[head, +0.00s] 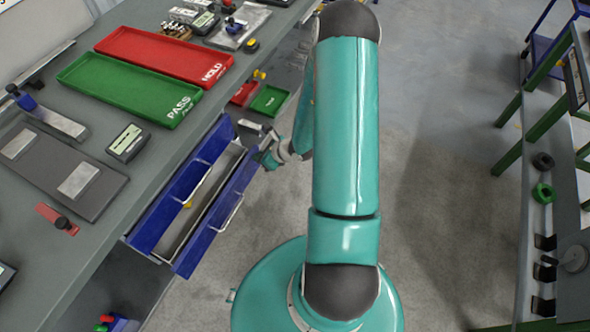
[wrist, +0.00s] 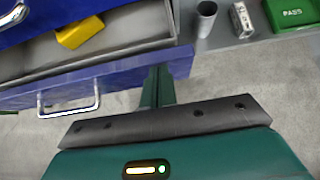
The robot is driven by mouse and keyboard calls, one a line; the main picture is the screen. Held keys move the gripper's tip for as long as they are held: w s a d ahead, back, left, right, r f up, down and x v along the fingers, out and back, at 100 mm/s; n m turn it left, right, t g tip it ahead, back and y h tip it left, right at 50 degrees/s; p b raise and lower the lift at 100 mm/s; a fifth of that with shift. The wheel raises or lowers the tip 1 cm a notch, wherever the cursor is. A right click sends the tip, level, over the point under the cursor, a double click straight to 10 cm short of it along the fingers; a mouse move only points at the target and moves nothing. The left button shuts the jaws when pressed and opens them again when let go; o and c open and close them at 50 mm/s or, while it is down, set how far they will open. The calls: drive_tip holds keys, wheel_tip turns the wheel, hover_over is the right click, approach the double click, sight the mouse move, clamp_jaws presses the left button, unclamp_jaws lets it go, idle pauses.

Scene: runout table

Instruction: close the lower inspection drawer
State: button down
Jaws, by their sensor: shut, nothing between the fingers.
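The lower inspection drawer (head: 222,211) stands open under the bench edge, its blue front away from the bench and its grey tray showing. Its silver handle shows in the wrist view (wrist: 68,110), on the blue front (wrist: 120,75). A yellow block (wrist: 80,32) lies inside the drawer. The blue upper drawer front (head: 182,187) is behind it, nearer the bench. My gripper (wrist: 158,76) is shut and empty. Its fingertips overlap the right part of the lower front in the wrist view; I cannot tell whether they touch it.
The bench above holds a red HOLD tray (head: 165,56) and a green PASS tray (head: 130,86). A grey cup (wrist: 206,15) and a small green PASS bin (wrist: 292,14) lie to the right of the drawer. Bare floor (head: 430,190) lies right of my arm.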

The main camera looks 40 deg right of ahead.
sight(246, 150)
drive_tip(key=shift+w+a, duration=0.4)
drive_tip(key=shift+w, duration=0.45)
drive_tip(key=shift+w+a, duration=0.35)
drive_tip(key=shift+w, duration=0.45)
drive_tip(key=shift+w+a, duration=0.4)
drive_tip(key=shift+w, duration=0.45)
drive_tip(key=shift+s+d, duration=0.1)
